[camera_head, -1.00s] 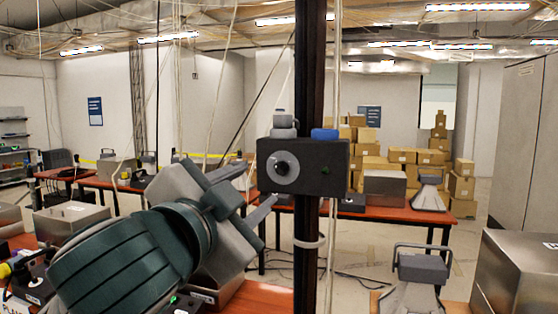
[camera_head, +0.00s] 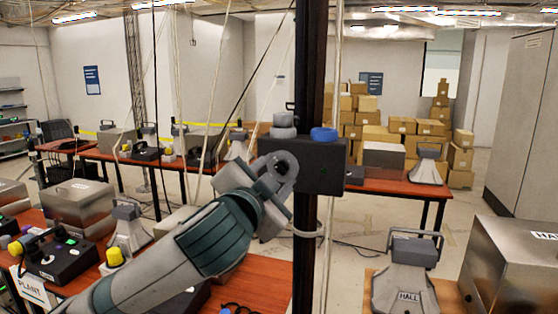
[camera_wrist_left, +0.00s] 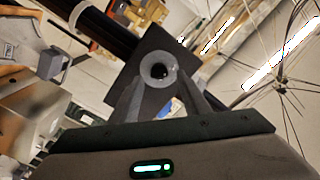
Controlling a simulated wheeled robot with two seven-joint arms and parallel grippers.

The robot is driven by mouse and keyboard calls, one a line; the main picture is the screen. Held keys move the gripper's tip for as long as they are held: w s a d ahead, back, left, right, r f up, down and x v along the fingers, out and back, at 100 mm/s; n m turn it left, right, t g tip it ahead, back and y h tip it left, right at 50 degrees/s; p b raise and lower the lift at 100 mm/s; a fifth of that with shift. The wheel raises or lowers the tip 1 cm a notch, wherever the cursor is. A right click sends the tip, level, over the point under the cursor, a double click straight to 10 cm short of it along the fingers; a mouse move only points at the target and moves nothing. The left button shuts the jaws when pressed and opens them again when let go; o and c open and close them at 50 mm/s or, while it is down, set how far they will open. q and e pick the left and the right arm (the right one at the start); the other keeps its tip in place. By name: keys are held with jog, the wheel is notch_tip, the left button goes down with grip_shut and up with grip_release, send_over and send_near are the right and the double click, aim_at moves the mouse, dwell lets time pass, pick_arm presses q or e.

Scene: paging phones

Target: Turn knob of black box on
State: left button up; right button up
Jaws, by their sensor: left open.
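The black box (camera_head: 325,165) is fixed to a dark upright post at mid-picture in the head view. It also shows tilted in the left wrist view (camera_wrist_left: 130,75). Its knob is a round grey disc with a dark centre, seen in the left wrist view (camera_wrist_left: 158,72) and partly behind my gripper in the head view (camera_head: 289,168). My left gripper (camera_head: 272,168) is open at the left part of the box's front. In the wrist view its fingers (camera_wrist_left: 158,84) stand either side of the knob's lower part. I cannot tell whether they touch it. My right gripper is out of view.
The dark post (camera_head: 307,240) runs down beside my left arm, with cables hanging near it. A table with a black button box (camera_head: 60,258) is at lower left. A grey phone stand (camera_head: 405,280) and metal case (camera_head: 515,270) are at lower right. Cardboard boxes (camera_head: 405,135) are stacked behind.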

aim_at(281, 168)
pick_arm(q)
jog(key=shift+x, duration=0.85)
jog(key=shift+w+d+p, duration=0.1)
jog(key=shift+w+p, duration=0.15)
jog(key=shift+p, duration=0.05)
jog(key=shift+c, duration=0.3)
jog(key=c, duration=1)
